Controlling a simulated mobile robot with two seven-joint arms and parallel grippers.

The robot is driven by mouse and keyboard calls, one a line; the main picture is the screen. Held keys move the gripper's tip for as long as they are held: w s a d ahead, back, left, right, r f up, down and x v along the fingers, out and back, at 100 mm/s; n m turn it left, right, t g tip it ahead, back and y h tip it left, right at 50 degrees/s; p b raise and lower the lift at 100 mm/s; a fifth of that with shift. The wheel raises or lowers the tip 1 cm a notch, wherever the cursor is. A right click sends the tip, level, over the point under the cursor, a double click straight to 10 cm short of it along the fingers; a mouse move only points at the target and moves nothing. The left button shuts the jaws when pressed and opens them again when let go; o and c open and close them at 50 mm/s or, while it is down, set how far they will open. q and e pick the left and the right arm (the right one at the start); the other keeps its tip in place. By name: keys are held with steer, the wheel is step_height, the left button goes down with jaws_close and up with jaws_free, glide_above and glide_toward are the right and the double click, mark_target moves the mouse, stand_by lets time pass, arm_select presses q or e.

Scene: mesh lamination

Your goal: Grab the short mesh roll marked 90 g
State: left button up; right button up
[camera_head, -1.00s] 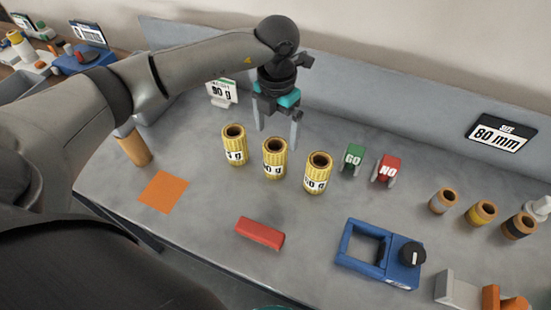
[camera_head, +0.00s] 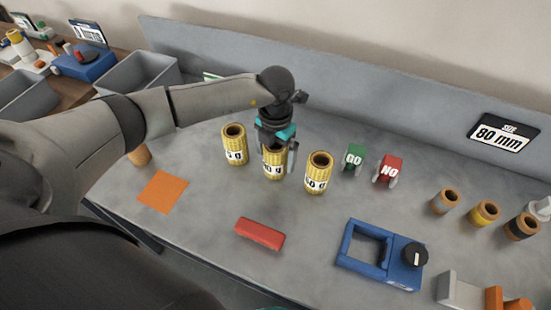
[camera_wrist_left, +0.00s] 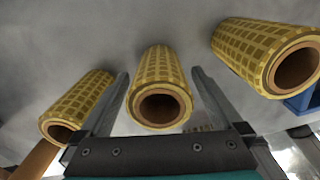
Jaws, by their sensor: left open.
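Three short yellow mesh rolls stand upright in a row: a left roll (camera_head: 234,145), a middle roll (camera_head: 273,167) and a right roll (camera_head: 318,174). Each has a white label; the leading digits are cut off or unclear, so I cannot tell which reads 90 g. My left gripper (camera_head: 278,160) is open and pointed down at the middle roll, covering its top. In the left wrist view the middle roll (camera_wrist_left: 160,85) lies between the two open fingers, with gaps on both sides. My right gripper is not in view.
Green GO (camera_head: 354,157) and red NO (camera_head: 389,168) blocks stand right of the rolls. A red bar (camera_head: 260,233), an orange square (camera_head: 163,192) and a blue frame tool (camera_head: 362,263) lie nearer. Several small rolls and an 80 mm sign (camera_head: 503,133) are at right.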

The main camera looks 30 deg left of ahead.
arm_select(q)
steer(key=shift+r, duration=0.1)
jaws_close()
stand_by(0.6)
